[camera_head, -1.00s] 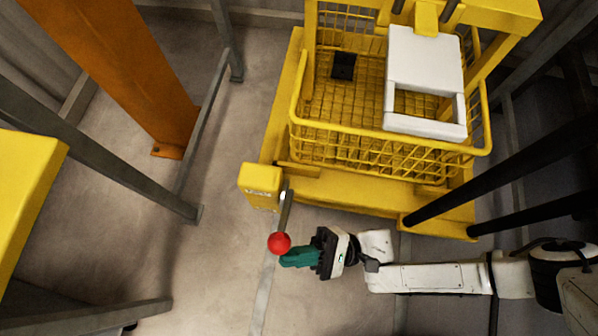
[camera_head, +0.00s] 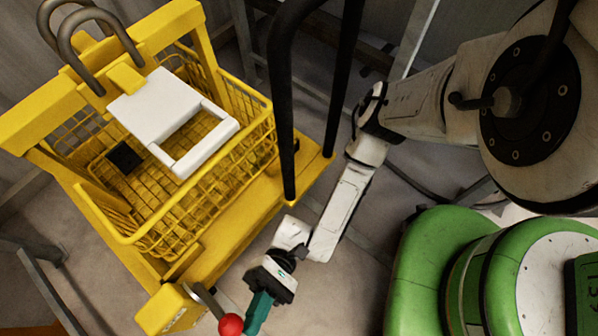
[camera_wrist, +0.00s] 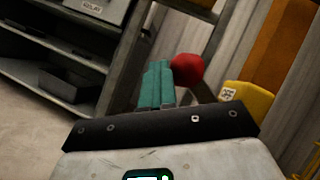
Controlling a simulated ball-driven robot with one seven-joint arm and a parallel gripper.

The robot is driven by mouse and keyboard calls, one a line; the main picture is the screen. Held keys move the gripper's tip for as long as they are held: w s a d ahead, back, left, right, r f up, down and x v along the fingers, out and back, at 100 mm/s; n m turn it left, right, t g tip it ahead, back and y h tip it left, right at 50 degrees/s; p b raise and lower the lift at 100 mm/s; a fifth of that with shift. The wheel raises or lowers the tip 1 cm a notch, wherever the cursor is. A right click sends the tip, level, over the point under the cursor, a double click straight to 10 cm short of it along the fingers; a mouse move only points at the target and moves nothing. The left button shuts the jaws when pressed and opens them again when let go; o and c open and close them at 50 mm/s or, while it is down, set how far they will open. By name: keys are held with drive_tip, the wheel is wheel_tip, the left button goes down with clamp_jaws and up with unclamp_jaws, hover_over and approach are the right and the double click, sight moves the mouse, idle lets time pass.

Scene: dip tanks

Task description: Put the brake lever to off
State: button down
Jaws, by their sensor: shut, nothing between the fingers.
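The brake lever is a metal rod (camera_head: 207,301) with a red ball knob (camera_head: 231,325), rising from a yellow box (camera_head: 168,311) at the cart's corner. In the head view it sits at the bottom edge. My gripper (camera_head: 250,325) has teal fingers, shut and empty, just right of the red knob. In the wrist view the fingers (camera_wrist: 156,84) stand together, with the red knob (camera_wrist: 187,68) close beside their right side. I cannot tell whether they touch it. The yellow box (camera_wrist: 250,100) shows behind at right; most of the rod is hidden there.
A yellow cart with a wire basket (camera_head: 190,215) and a white frame-shaped part (camera_head: 160,105) stands at left. Black bars (camera_head: 284,120) rise near my arm. The wrist view shows grey shelving with a box labelled RELAY (camera_wrist: 95,8) and an orange post (camera_wrist: 280,45).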

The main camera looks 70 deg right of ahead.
drive_tip(key=s+d+r+p, duration=0.4)
drive_tip(key=s+r+p, duration=0.2)
drive_tip(key=s+r, duration=0.6)
drive_tip(key=shift+s+d+p, duration=0.4)
drive_tip(key=shift+s, duration=0.15)
